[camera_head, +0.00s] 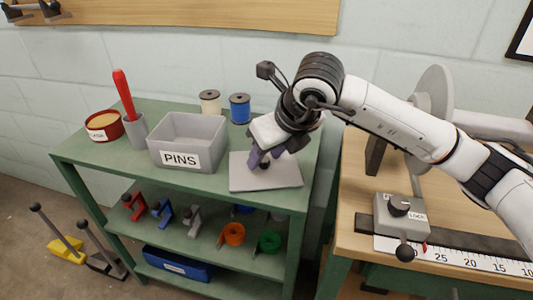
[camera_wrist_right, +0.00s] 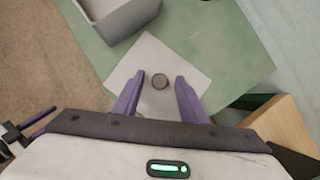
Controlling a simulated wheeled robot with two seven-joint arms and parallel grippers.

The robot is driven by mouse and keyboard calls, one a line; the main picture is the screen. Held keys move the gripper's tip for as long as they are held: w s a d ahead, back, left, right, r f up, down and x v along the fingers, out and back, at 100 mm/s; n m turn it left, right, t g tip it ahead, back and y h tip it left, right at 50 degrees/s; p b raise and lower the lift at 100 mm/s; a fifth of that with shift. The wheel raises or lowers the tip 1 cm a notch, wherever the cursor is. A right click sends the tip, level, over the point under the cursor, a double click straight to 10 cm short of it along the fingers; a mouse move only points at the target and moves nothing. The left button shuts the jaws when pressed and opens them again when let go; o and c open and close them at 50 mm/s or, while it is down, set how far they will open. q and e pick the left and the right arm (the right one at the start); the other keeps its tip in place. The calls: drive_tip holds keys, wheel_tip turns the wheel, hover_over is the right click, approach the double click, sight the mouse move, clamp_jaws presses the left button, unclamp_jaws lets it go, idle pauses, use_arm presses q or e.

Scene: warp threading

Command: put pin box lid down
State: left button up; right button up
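The pin box lid (camera_head: 284,176) is a flat grey plate with a small dark round knob (camera_wrist_right: 160,81). It appears to lie flat on the green shelf top, right of the open grey pin box (camera_head: 180,159) labelled PINS. My right gripper (camera_head: 263,160) is above the lid, with its purple fingers pointing down at the knob. In the right wrist view the fingers (camera_wrist_right: 160,77) are apart, one on each side of the knob, with visible gaps. The lid also shows there (camera_wrist_right: 150,56). My left gripper is not in view.
A red tin (camera_head: 104,127), a grey cup (camera_head: 137,131) with a red-handled tool, a white spool (camera_head: 210,102) and a blue spool (camera_head: 240,108) stand on the shelf top. A wooden bench (camera_head: 353,225) with a grey lock block (camera_head: 399,214) stands to the right.

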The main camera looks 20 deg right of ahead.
use_arm(q)
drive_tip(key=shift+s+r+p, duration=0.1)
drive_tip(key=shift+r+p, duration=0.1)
drive_tip(key=shift+p, duration=0.35)
use_arm(e)
drive_tip(key=v, duration=1.2)
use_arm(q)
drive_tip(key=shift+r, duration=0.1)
use_arm(e)
drive_tip(key=shift+w, duration=0.1)
drive_tip(key=shift+f, duration=0.1)
